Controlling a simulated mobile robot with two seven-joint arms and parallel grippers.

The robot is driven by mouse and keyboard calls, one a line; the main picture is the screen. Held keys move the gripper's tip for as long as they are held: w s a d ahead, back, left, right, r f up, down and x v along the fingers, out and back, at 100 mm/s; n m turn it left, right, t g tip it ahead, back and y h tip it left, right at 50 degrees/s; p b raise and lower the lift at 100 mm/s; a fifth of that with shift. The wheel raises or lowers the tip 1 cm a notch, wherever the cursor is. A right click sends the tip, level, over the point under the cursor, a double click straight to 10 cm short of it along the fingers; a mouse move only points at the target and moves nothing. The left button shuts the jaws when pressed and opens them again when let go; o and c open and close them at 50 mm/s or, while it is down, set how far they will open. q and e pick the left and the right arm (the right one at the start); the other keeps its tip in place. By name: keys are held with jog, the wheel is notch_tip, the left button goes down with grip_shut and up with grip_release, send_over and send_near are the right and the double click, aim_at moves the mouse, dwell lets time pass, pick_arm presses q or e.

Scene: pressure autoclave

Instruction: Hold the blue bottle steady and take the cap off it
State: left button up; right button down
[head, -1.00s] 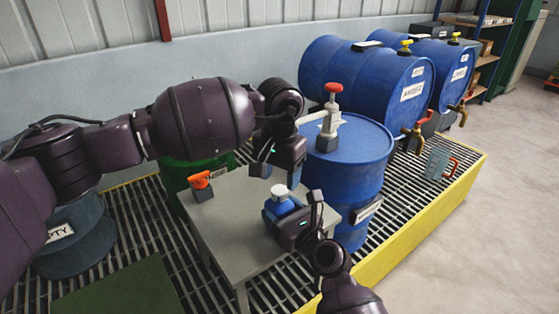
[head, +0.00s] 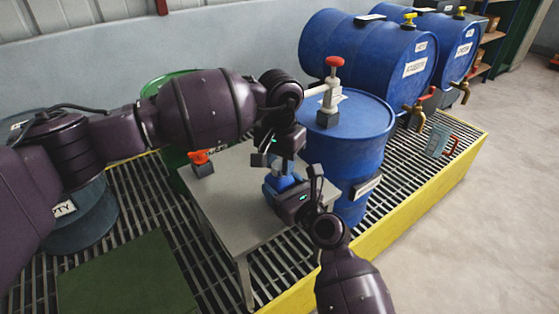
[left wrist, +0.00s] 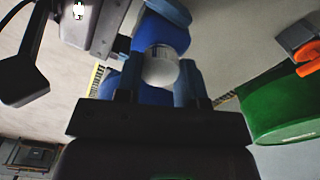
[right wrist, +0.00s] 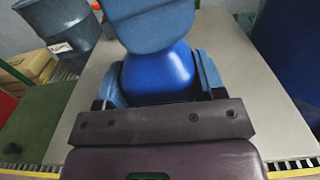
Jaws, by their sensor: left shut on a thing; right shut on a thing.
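The blue bottle (head: 283,182) stands upright on the small grey table. It also shows in the left wrist view (left wrist: 172,34) and the right wrist view (right wrist: 158,74). My right gripper (head: 283,196) is shut on its body; its fingers flank the bottle in the right wrist view (right wrist: 160,84). My left gripper (head: 277,163) is directly above the bottle. In the left wrist view the white cap (left wrist: 160,68) lies between its fingers, and it is shut on the cap. The cap is hidden in the head view. A left finger hides the bottle's top in the right wrist view.
The grey table (head: 235,213) also bears an orange-topped item (head: 201,162) to the left. A large blue drum (head: 350,150) with a red-handled pump (head: 329,95) stands close to the right. Metal grating with a yellow edge (head: 420,225) surrounds the table.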

pick_arm(q)
jog(key=n, duration=1.9)
jog(key=shift+r, duration=0.1)
jog(key=n, duration=2.3)
jog(key=shift+n, duration=0.4)
jog(key=n, duration=0.5)
jog(key=shift+n, duration=0.3)
jog(key=n, duration=0.5)
jog(key=shift+n, duration=0.4)
jog(key=shift+r, duration=0.35)
